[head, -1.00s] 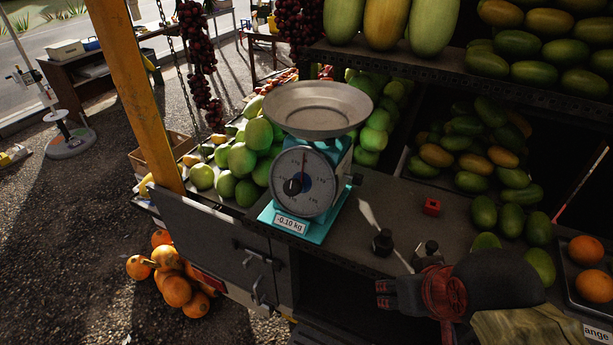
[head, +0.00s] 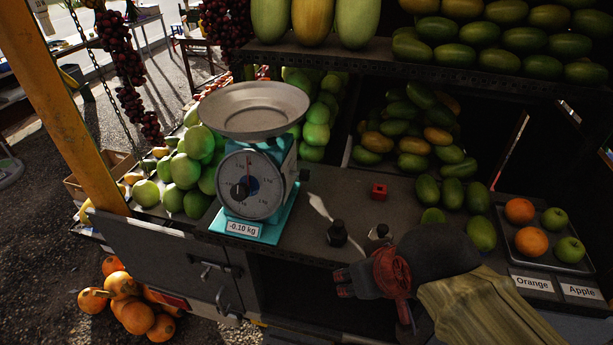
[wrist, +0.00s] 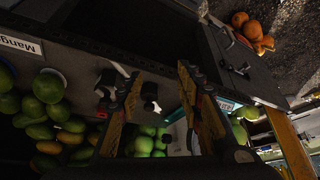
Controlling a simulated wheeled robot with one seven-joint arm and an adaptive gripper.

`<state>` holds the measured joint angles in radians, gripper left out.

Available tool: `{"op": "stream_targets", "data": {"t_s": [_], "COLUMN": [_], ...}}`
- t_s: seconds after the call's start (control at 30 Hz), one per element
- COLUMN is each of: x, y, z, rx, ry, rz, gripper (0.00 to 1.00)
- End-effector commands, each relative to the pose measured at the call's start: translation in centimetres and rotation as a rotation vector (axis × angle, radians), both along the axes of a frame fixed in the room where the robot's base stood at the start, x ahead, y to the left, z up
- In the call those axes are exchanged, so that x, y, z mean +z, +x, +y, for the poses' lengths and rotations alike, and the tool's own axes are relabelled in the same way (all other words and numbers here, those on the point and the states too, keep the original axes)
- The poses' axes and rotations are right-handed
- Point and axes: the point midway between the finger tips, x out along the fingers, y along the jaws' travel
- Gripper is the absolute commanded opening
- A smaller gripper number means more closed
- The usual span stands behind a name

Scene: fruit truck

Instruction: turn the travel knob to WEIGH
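A teal scale (head: 265,205) with a metal pan (head: 253,108) stands on the counter, its display reading -0.10 kg. I cannot read a WEIGH mark or tell which is the travel knob. In the wrist view part of the teal scale (wrist: 226,104) shows past the right finger. My gripper (head: 352,282) is over the counter's front edge, right of the scale and apart from it. In the wrist view its fingers (wrist: 160,85) are spread and empty.
Two small black-topped objects (head: 337,233) (head: 380,233) stand on the counter near my gripper. Green mangoes (head: 187,172) are piled left of the scale, and a fruit tray (head: 535,262) is at right. A shelf (head: 400,60) overhangs the back.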

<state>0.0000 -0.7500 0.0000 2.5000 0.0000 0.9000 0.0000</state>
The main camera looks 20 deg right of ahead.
Motion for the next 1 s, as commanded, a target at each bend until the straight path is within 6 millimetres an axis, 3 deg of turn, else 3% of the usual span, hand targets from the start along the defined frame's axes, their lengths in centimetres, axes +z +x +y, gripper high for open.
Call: {"op": "stream_targets", "data": {"t_s": [0.37, 0.47, 0.63, 0.87, 1.0], "x": [0.0, 0.0, -0.8, -2.1, -2.0], "y": [0.0, 0.0, 0.9, 4.9, 9.1], "z": [0.0, 0.0, 1.0, 4.6, 6.0], "rx": [0.000, -0.005, -0.119, -0.494, -0.728], "ry": [0.000, 0.006, 0.133, 0.550, 0.827], "rz": [0.000, 0.005, 0.112, 0.440, 0.642], "gripper": [0.36, 0.41, 0.42, 0.42, 0.42]}}
